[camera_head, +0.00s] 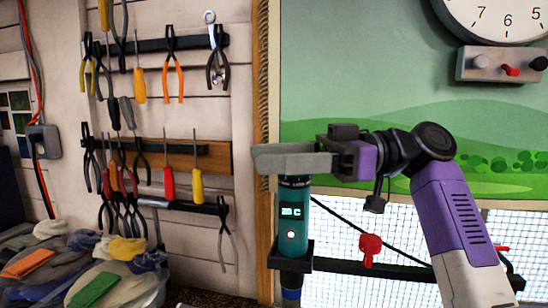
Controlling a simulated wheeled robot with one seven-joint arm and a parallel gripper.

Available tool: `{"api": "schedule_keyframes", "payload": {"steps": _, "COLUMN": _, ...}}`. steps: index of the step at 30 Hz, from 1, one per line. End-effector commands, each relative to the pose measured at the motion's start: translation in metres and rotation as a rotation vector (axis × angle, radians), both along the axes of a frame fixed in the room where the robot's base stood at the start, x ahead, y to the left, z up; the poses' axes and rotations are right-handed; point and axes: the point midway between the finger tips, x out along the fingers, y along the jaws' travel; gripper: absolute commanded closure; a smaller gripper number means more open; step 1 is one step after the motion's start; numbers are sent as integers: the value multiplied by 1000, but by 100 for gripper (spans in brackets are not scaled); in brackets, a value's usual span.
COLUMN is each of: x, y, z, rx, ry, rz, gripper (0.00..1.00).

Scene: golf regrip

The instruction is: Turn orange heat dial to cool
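A teal cylindrical tool (291,218) stands upright in a black holder (294,262) at the middle of the head view. Its display reads what looks like a low temperature in C, with the first digit unclear. A small orange-red round spot with a pale ring (290,234) shows below the display. I cannot tell whether it is the heat dial; no other orange dial shows on the tool. My gripper (256,158) lies level across the tool's top, its grey fingers pointing left. The fingers overlap in view and hide the tool's top. Contact and finger gap cannot be told.
A black rail (375,269) with a red clamp-like piece (370,250) runs right from the holder, before white mesh. A dark cable passes behind. Pliers and screwdrivers (140,85) hang on the left wall. Bags with coloured cloths (110,280) lie lower left.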

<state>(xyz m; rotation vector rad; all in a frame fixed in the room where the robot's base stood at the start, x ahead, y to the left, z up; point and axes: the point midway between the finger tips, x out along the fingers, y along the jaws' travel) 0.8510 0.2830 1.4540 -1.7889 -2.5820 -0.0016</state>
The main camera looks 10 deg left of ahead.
Motion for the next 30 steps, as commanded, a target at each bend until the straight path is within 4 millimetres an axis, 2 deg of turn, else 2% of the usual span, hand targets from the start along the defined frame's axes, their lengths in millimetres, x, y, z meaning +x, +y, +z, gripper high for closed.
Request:
{"api": "schedule_keyframes", "payload": {"steps": 8, "x": 2, "y": -5, "z": -1, "rx": -1, "ry": 1, "rz": -1, "gripper": 49}}
{"api": "schedule_keyframes", "payload": {"steps": 21, "x": 25, "y": -64, "z": -1, "rx": 0, "ry": 1, "rz": -2, "gripper": 49}}
{"api": "schedule_keyframes", "payload": {"steps": 30, "x": 28, "y": -73, "z": 0, "rx": 0, "ry": 0, "rz": 0, "gripper": 49}}
